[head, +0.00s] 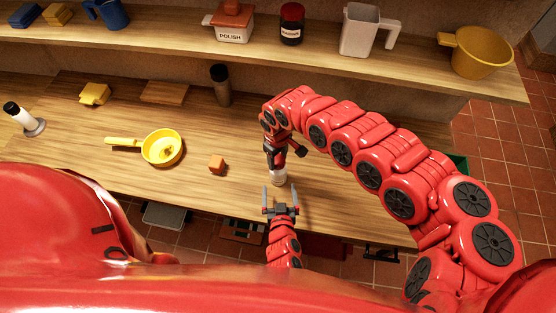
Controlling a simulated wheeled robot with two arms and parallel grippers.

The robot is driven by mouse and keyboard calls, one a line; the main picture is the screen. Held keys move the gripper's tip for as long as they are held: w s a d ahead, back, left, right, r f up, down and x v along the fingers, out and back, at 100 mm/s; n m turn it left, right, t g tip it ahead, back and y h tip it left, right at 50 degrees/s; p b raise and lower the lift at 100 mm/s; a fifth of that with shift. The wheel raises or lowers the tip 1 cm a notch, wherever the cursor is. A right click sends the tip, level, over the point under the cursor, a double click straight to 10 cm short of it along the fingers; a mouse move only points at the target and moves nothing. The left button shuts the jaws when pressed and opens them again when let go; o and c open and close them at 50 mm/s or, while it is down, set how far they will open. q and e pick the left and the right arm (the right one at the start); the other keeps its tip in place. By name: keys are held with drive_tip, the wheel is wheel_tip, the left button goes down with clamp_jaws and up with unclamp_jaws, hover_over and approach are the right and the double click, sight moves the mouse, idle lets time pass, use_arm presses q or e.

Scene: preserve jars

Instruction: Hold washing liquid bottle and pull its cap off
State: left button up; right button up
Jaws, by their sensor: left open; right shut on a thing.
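A small pale bottle (278,177), which I take for the washing liquid bottle, is near the front edge of the wooden counter. My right gripper (275,162) comes down from above and is shut on its upper part. The jaws and wrist hide that part, so I cannot make out the cap or whether the bottle rests on the counter. My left gripper (280,194) is open and empty, just in front of and below the bottle, with its two fingers pointing towards it. It is apart from the bottle.
The counter (225,185) holds an orange block (217,164), a yellow pan (163,148), a dark pepper-mill-like cylinder (220,86), a yellow sponge-like block (95,94) and a board (165,92). A shelf behind (400,50) carries jars and jugs. My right arm covers the counter's right side.

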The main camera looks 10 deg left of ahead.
use_arm(q)
drive_tip(key=shift+w+f, duration=0.15)
drive_tip(key=shift+w, duration=0.1)
drive_tip(key=x, duration=1.1)
drive_tip(key=shift+w+a+f, duration=0.1)
drive_tip(key=shift+w, duration=0.05)
clamp_jaws()
unclamp_jaws()
idle(0.4)
